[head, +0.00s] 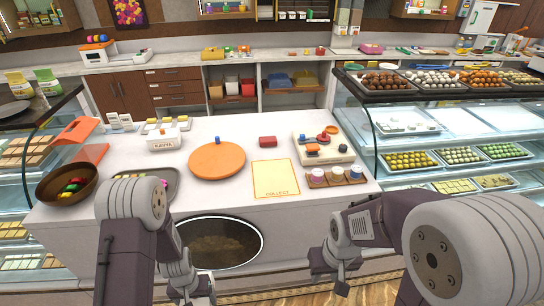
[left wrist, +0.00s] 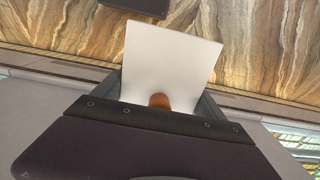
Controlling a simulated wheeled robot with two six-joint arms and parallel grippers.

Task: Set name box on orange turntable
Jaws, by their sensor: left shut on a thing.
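The white name box (head: 163,143), lettered KAVYA, stands upright on the counter at the left. The orange turntable (head: 217,162) is a round disc just right of it, with a small blue knob at its far edge. In the left wrist view my left gripper (left wrist: 161,98) is shut on a white, flat-faced thing (left wrist: 172,60) with a brown-orange spot at its base; I cannot tell what it is. That gripper is low, against a marbled surface. My right gripper (head: 336,274) hangs low in front of the counter, away from both; its jaws are unclear.
A brown bowl (head: 52,188) and a grey tray (head: 172,180) are at the left. Glass cases flank the counter.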

